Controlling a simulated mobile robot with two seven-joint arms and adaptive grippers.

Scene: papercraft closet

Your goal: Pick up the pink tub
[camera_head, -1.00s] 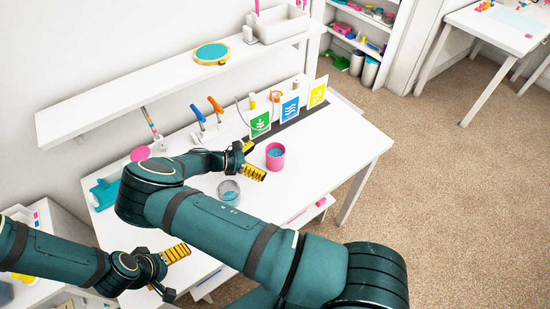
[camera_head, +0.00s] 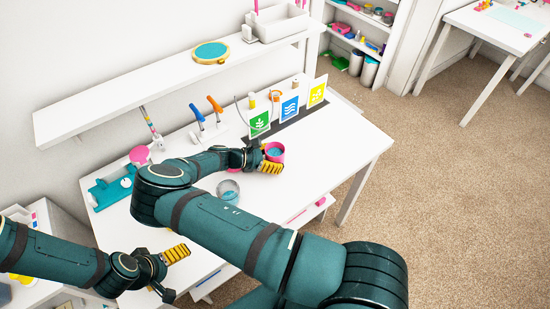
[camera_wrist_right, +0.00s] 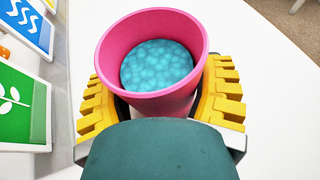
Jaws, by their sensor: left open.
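The pink tub (camera_head: 275,151) stands upright on the white desk, in front of the picture cards. In the right wrist view the tub (camera_wrist_right: 110,62) is large and holds a bluish, pebbly filling (camera_wrist_right: 157,66). My right gripper (camera_head: 270,160) is at the tub, with its yellow ribbed fingers on either side of it. The fingers are close to the wall, but I cannot tell whether they press on it. The tub's lower part is hidden behind my gripper. My left gripper (camera_head: 175,270) is open and empty near the desk's front left edge, away from the tub.
Green, blue and yellow cards (camera_head: 290,108) stand just behind the tub. A grey cup with blue content (camera_head: 228,190) is to its left. Orange- and blue-handled tools (camera_head: 207,112) stand further back. A shelf (camera_head: 150,94) overhangs the rear. The desk's right side (camera_head: 340,145) is clear.

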